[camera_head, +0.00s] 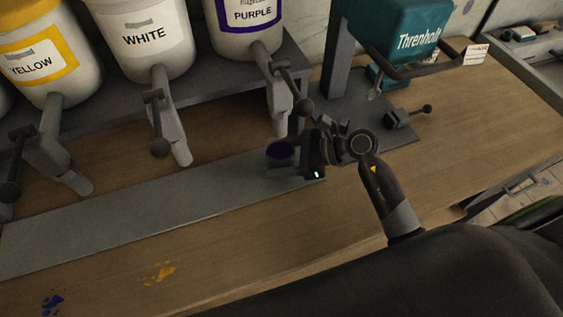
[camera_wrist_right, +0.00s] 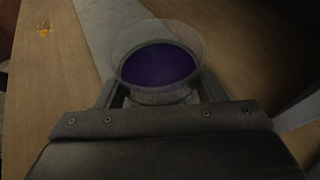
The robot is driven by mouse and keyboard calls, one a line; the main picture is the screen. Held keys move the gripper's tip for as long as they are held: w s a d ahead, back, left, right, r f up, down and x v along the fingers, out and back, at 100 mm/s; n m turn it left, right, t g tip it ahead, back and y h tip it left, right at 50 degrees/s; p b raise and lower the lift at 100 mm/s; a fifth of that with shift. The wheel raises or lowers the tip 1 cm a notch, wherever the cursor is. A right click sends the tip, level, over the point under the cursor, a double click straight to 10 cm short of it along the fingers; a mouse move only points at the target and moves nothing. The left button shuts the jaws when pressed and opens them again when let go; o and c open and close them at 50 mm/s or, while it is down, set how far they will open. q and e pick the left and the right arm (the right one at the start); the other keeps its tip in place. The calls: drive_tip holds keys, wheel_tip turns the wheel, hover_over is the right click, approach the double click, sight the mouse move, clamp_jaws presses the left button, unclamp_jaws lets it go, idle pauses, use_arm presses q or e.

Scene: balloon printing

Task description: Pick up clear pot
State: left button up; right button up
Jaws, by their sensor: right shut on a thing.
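The clear pot (camera_head: 281,157) is under the purple dispenser's spout, on or just above the grey strip, and holds dark purple paint. In the right wrist view the clear pot (camera_wrist_right: 158,68) is upright between the two fingers, its transparent rim above the paint. My right gripper (camera_head: 296,158) reaches it from the right and is shut on it. The fingers also show in the right wrist view (camera_wrist_right: 158,95), one on each side of the pot. I cannot tell whether the pot's base touches the strip. My left gripper is not in view.
The purple container (camera_head: 250,25), white container (camera_head: 145,35) and yellow container (camera_head: 45,60) stand on a grey shelf, with taps hanging over the grey strip (camera_head: 130,215). A teal machine (camera_head: 405,30) is at the back right. The wooden bench front (camera_head: 220,245) is clear except for paint stains.

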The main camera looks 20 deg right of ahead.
drive_tip(key=s+d+b, duration=0.1)
drive_tip(key=s+d, duration=0.1)
drive_tip(key=d, duration=0.2)
drive_tip(key=s+d+b, duration=0.2)
drive_tip(key=d, duration=0.3)
drive_tip(key=s+d+b, duration=0.2)
drive_tip(key=d, duration=0.2)
drive_tip(key=shift+s+d+r, duration=0.2)
drive_tip(key=shift+d+r, duration=0.15)
drive_tip(key=shift+r, duration=0.05)
drive_tip(key=shift+s+d+r+b, duration=0.1)
drive_tip(key=shift+s+d+b, duration=0.15)
drive_tip(key=shift+d, duration=0.4)
drive_tip(key=shift+s+d+b, duration=0.15)
drive_tip(key=shift+s+d, duration=0.2)
drive_tip(key=shift+d, duration=0.3)
